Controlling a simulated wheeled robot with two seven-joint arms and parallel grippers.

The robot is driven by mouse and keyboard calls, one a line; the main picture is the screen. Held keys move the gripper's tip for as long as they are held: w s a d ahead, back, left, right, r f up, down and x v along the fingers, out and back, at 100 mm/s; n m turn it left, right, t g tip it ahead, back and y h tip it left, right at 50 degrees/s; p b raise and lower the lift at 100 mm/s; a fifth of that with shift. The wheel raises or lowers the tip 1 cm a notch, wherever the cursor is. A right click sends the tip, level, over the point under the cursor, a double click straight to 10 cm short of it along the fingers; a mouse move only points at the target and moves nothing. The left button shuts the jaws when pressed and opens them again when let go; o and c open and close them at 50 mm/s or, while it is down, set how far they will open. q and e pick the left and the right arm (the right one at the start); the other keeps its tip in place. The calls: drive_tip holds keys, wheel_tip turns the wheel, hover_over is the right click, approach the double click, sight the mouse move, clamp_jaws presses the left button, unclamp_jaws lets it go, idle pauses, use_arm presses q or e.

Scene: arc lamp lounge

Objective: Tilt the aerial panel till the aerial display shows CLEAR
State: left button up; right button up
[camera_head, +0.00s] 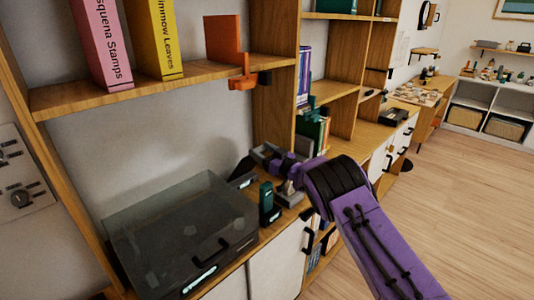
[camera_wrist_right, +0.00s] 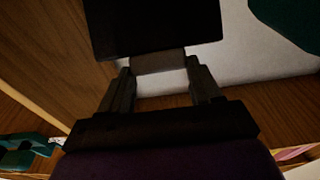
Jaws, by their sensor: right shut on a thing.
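My right gripper (camera_head: 262,158) reaches in over the cabinet top, its purple arm coming from the lower right. In the right wrist view its two fingers (camera_wrist_right: 160,82) are shut on a grey tab (camera_wrist_right: 158,63) at the edge of a dark flat panel, which I take as the aerial panel (camera_wrist_right: 153,25). In the head view a dark piece (camera_head: 240,170) beside the gripper seems to be this panel, partly hidden. A small dark unit with a lit strip (camera_head: 246,183) sits below it, perhaps the aerial display; its text is too small to read. My left gripper is not in view.
A dark box with a clear lid (camera_head: 180,222) stands left on the cabinet top. A green upright device (camera_head: 266,197) stands close to my right gripper. A shelf (camera_head: 150,88) with books and an orange bracket (camera_head: 228,45) hangs above. Open floor (camera_head: 460,210) lies right.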

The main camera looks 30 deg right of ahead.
drive_tip(key=o, duration=1.5)
drive_tip(key=b+v, duration=0.3)
drive_tip(key=v, duration=0.7)
drive_tip(key=shift+s+d, duration=0.1)
drive_tip(key=shift+s, duration=0.2)
